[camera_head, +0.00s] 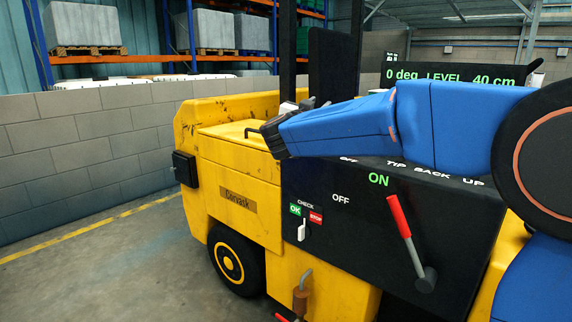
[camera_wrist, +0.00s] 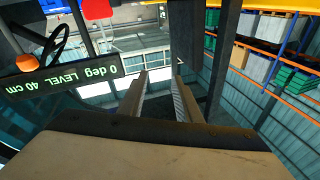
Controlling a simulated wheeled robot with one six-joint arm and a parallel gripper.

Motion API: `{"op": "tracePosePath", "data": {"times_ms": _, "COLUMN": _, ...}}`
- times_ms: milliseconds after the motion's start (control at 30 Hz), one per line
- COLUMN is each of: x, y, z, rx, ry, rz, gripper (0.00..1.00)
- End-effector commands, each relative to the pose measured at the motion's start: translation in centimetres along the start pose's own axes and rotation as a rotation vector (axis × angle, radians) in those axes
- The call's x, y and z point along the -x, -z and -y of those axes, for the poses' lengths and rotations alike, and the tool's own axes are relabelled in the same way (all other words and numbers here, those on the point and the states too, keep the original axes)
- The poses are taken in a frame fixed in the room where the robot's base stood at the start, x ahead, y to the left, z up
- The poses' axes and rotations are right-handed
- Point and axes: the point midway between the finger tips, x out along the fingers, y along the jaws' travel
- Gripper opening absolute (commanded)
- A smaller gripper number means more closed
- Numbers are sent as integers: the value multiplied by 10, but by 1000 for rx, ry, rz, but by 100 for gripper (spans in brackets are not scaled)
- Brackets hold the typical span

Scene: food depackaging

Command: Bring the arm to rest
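My blue arm (camera_head: 340,127) reaches leftward across the front of a yellow forklift (camera_head: 235,165) in the head view. Its dark wrist end is above the forklift's yellow body; the fingers are not clear there. In the wrist view my gripper (camera_wrist: 161,78) has two fingers standing apart with nothing between them, so it is open and empty. A black panel (camera_head: 340,255) on the forklift carries a red-handled lever (camera_head: 404,232), its red tip near the green ON label. A small white switch (camera_head: 301,230) sits below the OK and STOP labels.
A display (camera_head: 450,77) reads 0 deg, LEVEL, 40 cm; my arm hides part of the panel's upper labels. Dark mast uprights (camera_head: 288,45) stand close behind my wrist. A block wall (camera_head: 85,150) and pallet racks are behind. Floor (camera_head: 110,270) at left is clear.

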Motion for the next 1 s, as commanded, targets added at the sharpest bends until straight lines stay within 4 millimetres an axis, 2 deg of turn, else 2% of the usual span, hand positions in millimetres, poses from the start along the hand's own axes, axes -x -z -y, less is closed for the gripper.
{"op": "tracePosePath", "data": {"times_ms": 33, "x": 0, "y": 10, "z": -8, "rx": -10, "ry": 57, "rz": 7, "gripper": 31}}
{"op": "tracePosePath", "data": {"times_ms": 200, "x": 14, "y": 22, "z": -23, "rx": -23, "ry": 258, "rz": 70, "gripper": 31}}
{"op": "tracePosePath", "data": {"times_ms": 367, "x": 43, "y": 17, "z": -45, "rx": -3, "ry": 418, "rz": 170, "gripper": 31}}
{"op": "tracePosePath", "data": {"times_ms": 467, "x": 68, "y": 6, "z": -64, "rx": 22, "ry": 499, "rz": 253, "gripper": 31}}
{"op": "tracePosePath", "data": {"times_ms": 567, "x": 97, "y": -10, "z": -87, "rx": 56, "ry": 563, "rz": 350, "gripper": 31}}
{"op": "tracePosePath", "data": {"times_ms": 767, "x": 165, "y": -54, "z": -152, "rx": 142, "ry": 628, "rz": 575, "gripper": 31}}
{"op": "tracePosePath", "data": {"times_ms": 1000, "x": 255, "y": -115, "z": -251, "rx": 257, "ry": 587, "rz": 874, "gripper": 31}}
